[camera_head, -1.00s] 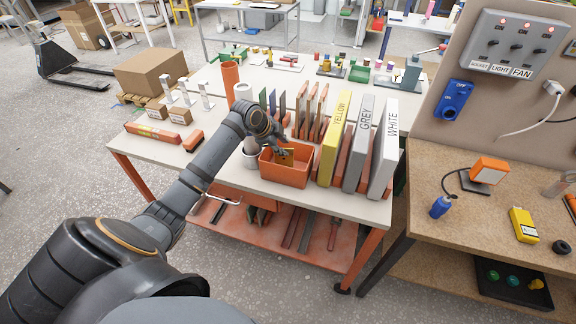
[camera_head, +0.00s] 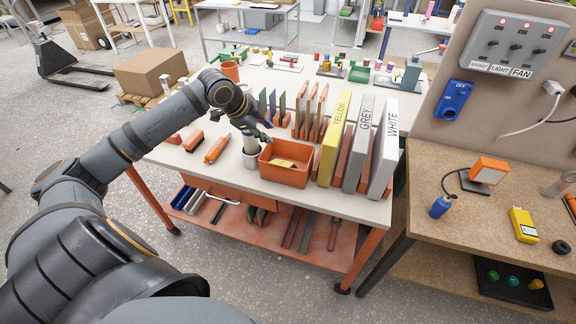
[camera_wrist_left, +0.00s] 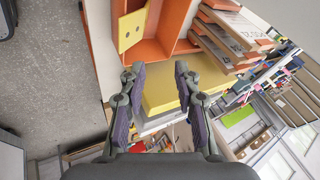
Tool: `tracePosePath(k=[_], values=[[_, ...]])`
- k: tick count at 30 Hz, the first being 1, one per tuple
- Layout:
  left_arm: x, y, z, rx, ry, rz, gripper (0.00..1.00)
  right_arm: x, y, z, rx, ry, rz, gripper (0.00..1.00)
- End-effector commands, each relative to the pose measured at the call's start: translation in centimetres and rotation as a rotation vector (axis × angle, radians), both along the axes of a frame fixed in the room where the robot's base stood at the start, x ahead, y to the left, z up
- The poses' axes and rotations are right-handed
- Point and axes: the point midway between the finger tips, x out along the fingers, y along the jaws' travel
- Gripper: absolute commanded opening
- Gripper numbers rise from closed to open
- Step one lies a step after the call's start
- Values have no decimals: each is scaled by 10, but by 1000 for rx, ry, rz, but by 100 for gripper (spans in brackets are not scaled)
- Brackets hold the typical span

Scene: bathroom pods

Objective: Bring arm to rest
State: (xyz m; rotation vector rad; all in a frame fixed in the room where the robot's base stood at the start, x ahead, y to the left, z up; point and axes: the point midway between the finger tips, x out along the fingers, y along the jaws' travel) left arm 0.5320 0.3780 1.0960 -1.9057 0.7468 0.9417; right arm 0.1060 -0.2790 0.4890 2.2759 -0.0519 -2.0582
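My left arm reaches in from the left over the white-topped table (camera_head: 225,183). Its gripper (camera_head: 262,136) is above and behind the orange bin (camera_head: 285,177), apart from it. In the wrist view the left gripper (camera_wrist_left: 157,84) has its two fingers spread wide with nothing between them. A flat yellow piece (camera_head: 281,163) lies in the orange bin; it also shows in the wrist view (camera_wrist_left: 131,30), with two small holes. My right gripper is not in view.
Yellow (camera_head: 335,138), grey (camera_head: 358,143) and white (camera_head: 384,150) upright binders stand right of the bin. A grey-white cup (camera_head: 250,153) stands left of it. An orange marker-like item (camera_head: 217,149) lies further left. A workbench (camera_head: 480,215) is at right.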

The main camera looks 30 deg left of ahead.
Motion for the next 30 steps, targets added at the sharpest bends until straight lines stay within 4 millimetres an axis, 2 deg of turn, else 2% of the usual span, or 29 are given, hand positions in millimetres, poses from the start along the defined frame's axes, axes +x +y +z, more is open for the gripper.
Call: tracePosePath(k=[14,17,19,21,24,27,30], values=[[-1,-2,-4,-3,4,2,32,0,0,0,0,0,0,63],[-11,-19,-32,-23,37,21,32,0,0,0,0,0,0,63],[-29,-43,-69,-53,80,61,32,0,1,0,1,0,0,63],[-56,-74,-109,-93,125,140,32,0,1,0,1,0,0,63],[-93,-106,-145,-143,170,286,32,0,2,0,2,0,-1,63],[-123,-124,-163,-182,196,426,32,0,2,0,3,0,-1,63],[-148,-134,-172,-213,217,561,32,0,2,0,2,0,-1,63]])
